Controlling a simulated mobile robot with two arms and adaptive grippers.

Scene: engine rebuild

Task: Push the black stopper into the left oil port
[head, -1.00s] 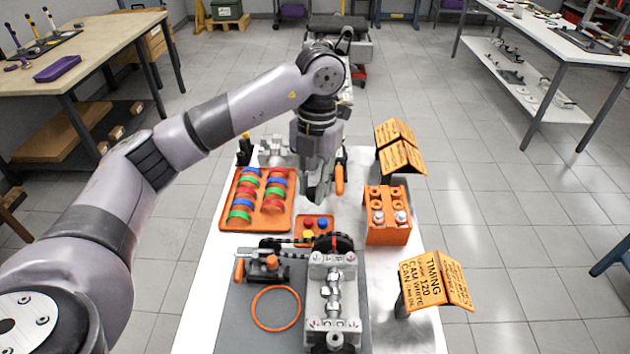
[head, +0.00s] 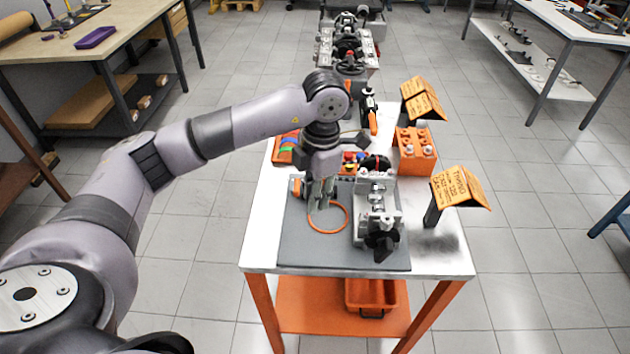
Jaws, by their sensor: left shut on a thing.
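My left gripper (head: 321,203) points down over the grey mat, left of the engine block, with its tips by the orange ring. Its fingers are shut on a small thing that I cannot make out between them. The black stopper cannot be told apart in this view. The grey metal engine block (head: 364,232) stands on the right part of the mat, with a shaft along its top and a black part at its near end. The left oil port cannot be made out. My right gripper is not in view.
An orange ring (head: 344,228) lies on the grey mat (head: 310,255). An orange block with metal parts (head: 415,160) stands behind right. Two orange signs, one near (head: 460,187) and one farther (head: 422,100), stand along the right edge. An orange bin (head: 371,297) sits on the lower shelf.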

